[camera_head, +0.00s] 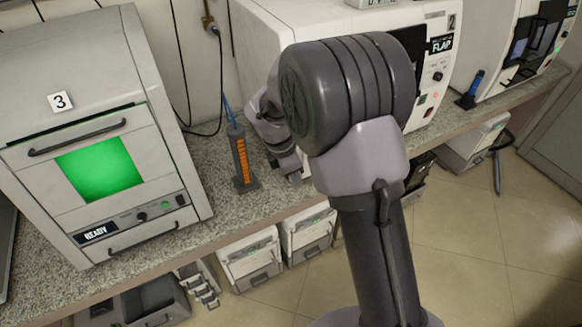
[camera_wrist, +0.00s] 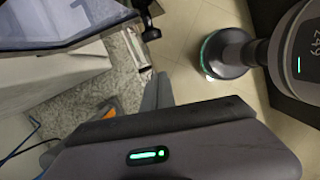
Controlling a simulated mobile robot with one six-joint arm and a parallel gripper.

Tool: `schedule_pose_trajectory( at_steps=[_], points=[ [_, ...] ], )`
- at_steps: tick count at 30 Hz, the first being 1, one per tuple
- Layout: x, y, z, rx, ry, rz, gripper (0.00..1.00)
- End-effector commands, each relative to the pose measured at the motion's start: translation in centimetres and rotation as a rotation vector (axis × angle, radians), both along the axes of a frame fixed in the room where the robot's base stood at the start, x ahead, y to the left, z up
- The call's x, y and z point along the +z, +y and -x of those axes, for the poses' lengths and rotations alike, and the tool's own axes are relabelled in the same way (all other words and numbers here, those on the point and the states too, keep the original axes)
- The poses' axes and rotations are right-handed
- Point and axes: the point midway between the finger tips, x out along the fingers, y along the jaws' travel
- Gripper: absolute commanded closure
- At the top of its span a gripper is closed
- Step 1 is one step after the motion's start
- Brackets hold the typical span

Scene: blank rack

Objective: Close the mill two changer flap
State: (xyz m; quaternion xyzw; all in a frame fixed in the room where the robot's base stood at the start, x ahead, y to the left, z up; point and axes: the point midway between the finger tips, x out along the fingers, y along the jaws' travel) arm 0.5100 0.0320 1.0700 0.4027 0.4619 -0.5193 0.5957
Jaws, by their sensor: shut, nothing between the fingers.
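Mill two (camera_head: 300,14) is the white machine on the bench marked with a 2. Its small display (camera_head: 441,44) reads FLAP, and a small red light shows below it. My arm hides much of its front, so I cannot tell the flap's position in the head view. In the wrist view a tilted, glassy dark panel (camera_wrist: 70,18) is at the upper left; I cannot tell for certain that it is the flap. My gripper (camera_wrist: 158,90) is shut and empty, to the lower right of that panel and apart from it.
Machine 3 (camera_head: 75,65), with a green window and a READY display, stands at left. A dark stand with an orange scale (camera_head: 241,160) is on the granite bench (camera_head: 205,160) beside my arm. Another machine (camera_head: 495,50) stands at right. Floor (camera_head: 455,230) is open at right.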

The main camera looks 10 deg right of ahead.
Motion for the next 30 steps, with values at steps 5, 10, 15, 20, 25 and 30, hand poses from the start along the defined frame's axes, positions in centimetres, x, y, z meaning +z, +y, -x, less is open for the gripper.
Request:
schedule_pose_trajectory(
  at_steps=[5, 10, 15, 20, 25, 30],
  points=[
    [0.4, -2.7, -0.4, -0.003, -0.002, -0.001, 1.0],
    [0.6, -3.8, -0.5, -0.001, 0.0, -0.001, 1.0],
    [0.6, -3.9, -0.5, -0.001, 0.0, -0.001, 1.0],
    [0.7, -4.0, -0.5, -0.001, 0.0, -0.001, 1.0],
    [0.9, -4.5, -0.4, 0.015, 0.002, -0.005, 1.0],
    [1.3, -6.1, -0.2, 0.073, 0.007, -0.018, 1.0]
  ],
)
